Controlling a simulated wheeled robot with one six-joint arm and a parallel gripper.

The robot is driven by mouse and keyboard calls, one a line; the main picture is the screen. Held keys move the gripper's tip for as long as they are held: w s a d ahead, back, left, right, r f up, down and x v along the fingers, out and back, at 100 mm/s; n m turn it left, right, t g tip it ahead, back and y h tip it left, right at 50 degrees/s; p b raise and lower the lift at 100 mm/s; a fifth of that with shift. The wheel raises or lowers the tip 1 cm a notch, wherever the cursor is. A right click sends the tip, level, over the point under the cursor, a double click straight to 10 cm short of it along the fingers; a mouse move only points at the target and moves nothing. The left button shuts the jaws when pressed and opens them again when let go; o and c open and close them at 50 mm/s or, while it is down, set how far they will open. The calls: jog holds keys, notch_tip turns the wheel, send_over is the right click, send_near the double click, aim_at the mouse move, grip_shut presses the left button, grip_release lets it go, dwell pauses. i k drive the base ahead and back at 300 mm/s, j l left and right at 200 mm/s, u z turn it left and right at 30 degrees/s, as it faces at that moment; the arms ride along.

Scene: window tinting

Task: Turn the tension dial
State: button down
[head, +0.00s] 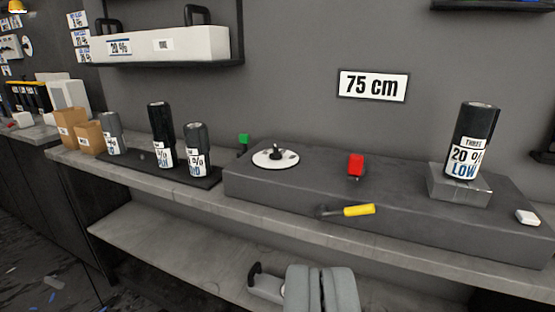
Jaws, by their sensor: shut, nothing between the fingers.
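A round white dial plate with a black knob (275,155) sits on top of the long dark grey block (245,188), left of its middle. It looks like the tension dial, though I can read no label on it. My gripper (319,270) is at the bottom centre of the head view, its two grey fingers side by side and shut on nothing. It appears below and in front of the block, apart from the dial. Nothing hides the dial.
A red knob (355,163) and a yellow-handled lever (358,210) are on the block. A dark roll (474,135) stands on a grey stand (455,185) at right. Several rolls stand on a dark tray (210,180) at left. A lower shelf (170,250) is mostly clear.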

aim_at(275, 155)
jog(key=i+l, duration=0.35)
jog(key=i, duration=0.2)
jog(key=i+l, duration=0.3)
jog(key=i, duration=0.2)
jog(key=u, duration=0.05)
